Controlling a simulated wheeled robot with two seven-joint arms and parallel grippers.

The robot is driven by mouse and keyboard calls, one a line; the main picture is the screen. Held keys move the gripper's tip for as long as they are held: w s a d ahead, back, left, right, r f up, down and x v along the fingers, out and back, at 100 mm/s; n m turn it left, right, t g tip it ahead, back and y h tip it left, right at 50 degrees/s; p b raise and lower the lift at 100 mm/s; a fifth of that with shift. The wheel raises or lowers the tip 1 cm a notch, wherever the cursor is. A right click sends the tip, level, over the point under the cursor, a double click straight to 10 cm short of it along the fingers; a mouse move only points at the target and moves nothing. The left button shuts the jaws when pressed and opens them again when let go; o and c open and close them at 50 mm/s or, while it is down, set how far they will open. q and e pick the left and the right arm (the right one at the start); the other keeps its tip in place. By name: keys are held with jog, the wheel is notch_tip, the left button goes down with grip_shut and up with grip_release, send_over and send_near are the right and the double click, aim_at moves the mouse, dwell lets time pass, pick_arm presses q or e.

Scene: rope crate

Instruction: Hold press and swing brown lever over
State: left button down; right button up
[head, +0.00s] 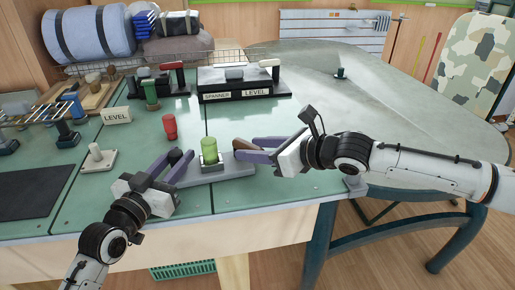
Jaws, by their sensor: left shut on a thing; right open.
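The press has a low grey base (229,169) near the table's front edge, with a green translucent cylinder (209,146) standing in it. Its brown lever (243,145) is at the right end. My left gripper (181,161) is at the left end of the press and shut on it; the exact contact is partly hidden by the fingers. My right gripper (247,148) is open, its two purple fingers on either side of the brown lever. I cannot tell whether they touch it.
A red cylinder (170,127) stands behind the press, and a pale peg on a plate (97,157) to its left. Further back are a green spool (151,95), a "LEVEL" sign (117,115) and a black-and-white lever box (234,83). The table right of the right gripper's fingers is crossed by my arm.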

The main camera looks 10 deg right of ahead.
jog(key=v, duration=1.2)
